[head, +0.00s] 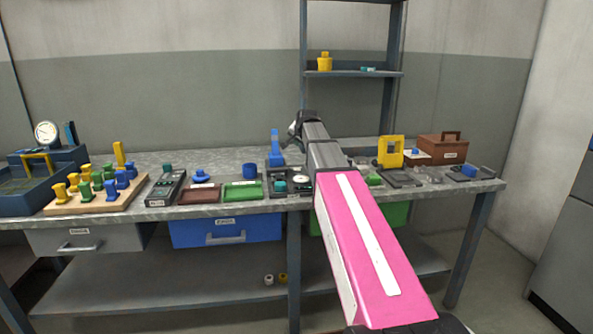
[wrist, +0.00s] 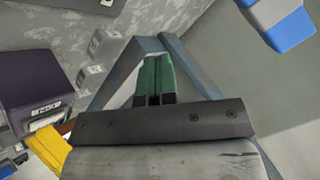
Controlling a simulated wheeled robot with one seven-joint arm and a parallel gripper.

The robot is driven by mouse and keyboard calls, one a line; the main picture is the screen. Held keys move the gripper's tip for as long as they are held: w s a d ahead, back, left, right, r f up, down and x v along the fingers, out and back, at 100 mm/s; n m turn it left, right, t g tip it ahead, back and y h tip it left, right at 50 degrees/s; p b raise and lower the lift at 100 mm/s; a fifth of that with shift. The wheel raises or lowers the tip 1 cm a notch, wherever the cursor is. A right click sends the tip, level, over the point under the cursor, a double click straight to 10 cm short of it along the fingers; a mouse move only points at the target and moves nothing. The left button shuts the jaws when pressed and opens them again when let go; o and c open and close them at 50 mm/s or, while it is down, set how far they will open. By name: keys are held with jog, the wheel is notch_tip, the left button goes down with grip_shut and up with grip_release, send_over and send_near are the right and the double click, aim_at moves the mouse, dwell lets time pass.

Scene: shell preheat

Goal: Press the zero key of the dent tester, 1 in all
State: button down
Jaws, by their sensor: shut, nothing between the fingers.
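My gripper (wrist: 154,62) shows in the wrist view with its green fingers together and nothing between them. I cannot tell for certain which device is the dent tester. A dial gauge (head: 46,134) stands at the far left, and a black device with a round pale face (head: 300,180) sits mid-bench, partly beside my arm. No zero key can be read.
A wooden rack (head: 98,203) with several coloured pegs stands left. A brown tray (head: 199,194) and a green tray (head: 243,191) lie mid-bench. A yellow frame (head: 390,150) and brown box (head: 443,148) stand right. A dark labelled box (wrist: 35,85) is left of my fingers in the wrist view.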

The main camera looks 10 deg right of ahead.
aim_at(298, 169)
jog(key=shift+f, duration=4.3)
jog(key=shift+f, duration=0.1)
jog(key=shift+f, duration=0.3)
jog(key=shift+f, duration=0.45)
jog(key=shift+r, duration=0.85)
jog(key=shift+r, duration=0.1)
jog(key=shift+r, duration=2.4)
